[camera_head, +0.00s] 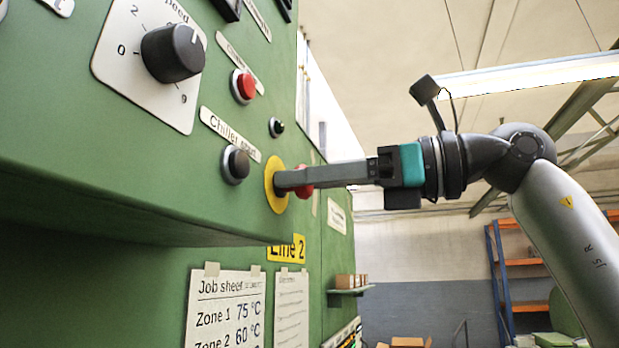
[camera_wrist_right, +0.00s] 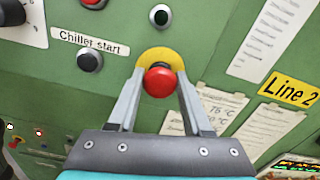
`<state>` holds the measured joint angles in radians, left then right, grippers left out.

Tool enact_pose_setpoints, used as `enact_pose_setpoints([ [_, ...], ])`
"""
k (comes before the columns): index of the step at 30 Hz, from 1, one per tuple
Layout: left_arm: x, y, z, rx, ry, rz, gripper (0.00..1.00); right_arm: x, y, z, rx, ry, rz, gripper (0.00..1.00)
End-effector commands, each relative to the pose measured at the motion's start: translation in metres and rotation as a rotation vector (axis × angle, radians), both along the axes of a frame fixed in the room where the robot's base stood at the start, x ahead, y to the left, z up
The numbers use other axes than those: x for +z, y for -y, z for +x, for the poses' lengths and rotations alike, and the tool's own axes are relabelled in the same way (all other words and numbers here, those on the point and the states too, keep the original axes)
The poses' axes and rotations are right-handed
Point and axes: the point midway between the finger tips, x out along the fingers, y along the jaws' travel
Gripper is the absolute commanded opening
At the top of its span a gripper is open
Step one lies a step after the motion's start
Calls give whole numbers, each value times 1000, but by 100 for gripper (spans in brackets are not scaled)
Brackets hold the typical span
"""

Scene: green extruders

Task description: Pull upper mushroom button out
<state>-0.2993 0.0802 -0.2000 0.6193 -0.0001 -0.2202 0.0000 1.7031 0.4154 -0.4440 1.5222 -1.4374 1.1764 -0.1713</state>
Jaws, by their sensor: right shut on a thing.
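The red mushroom button (camera_wrist_right: 159,81) sits on a round yellow plate (camera_head: 275,200) on the green machine panel (camera_head: 215,190). My right gripper (camera_wrist_right: 161,74) reaches in from the right in the head view. Its two grey fingers lie on either side of the button and are shut on it, with the tips near the yellow plate. In the head view the near finger covers much of the button, and a red part (camera_head: 304,192) shows around it. My left gripper is in neither view.
A black Chiller start button (camera_head: 236,165), a red button (camera_head: 243,86) and a speed knob (camera_head: 172,53) stick out nearby. Job sheets (camera_head: 225,305) and a Line 2 label (camera_head: 287,249) are below. Shelves (camera_head: 520,262) stand at the far right.

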Motion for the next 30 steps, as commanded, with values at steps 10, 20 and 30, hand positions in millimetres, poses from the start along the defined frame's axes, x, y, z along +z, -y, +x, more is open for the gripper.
enact_pose_setpoints([
  [10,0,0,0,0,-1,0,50,0,0,0,1,0,-1,0],
  [20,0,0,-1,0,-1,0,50,0,0,0,1,0,-1,0],
  [30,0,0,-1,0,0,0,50,0,0,0,1,0,-1,0],
])
